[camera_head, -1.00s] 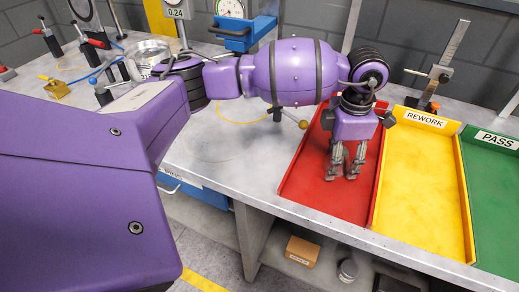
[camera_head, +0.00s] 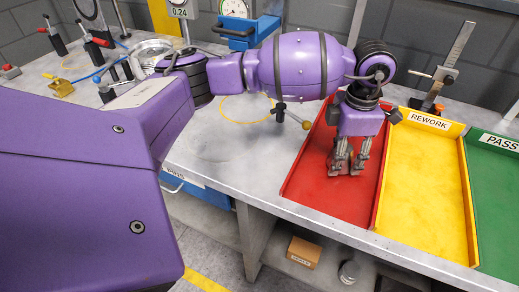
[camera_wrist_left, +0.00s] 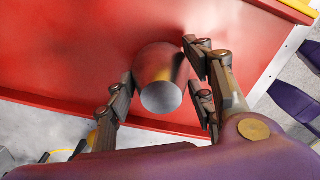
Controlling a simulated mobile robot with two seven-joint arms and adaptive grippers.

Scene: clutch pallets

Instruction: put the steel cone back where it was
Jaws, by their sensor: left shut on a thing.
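The steel cone (camera_wrist_left: 162,85) shows in the left wrist view between the fingers of my left gripper (camera_wrist_left: 168,88), its round grey end face toward the camera. The left gripper is shut on it. In the head view my left gripper (camera_head: 347,165) points down over the red tray (camera_head: 312,192), and the cone is hard to make out among the fingers. The red tray (camera_wrist_left: 95,45) also fills the background of the wrist view. I cannot tell whether the cone touches the tray floor. My right gripper is in neither view.
The yellow REWORK tray (camera_head: 425,185) and green PASS tray (camera_head: 498,195) lie right of the red tray. A height gauge (camera_head: 445,72) stands behind them. Bare bench (camera_head: 225,150) lies left of the red tray.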

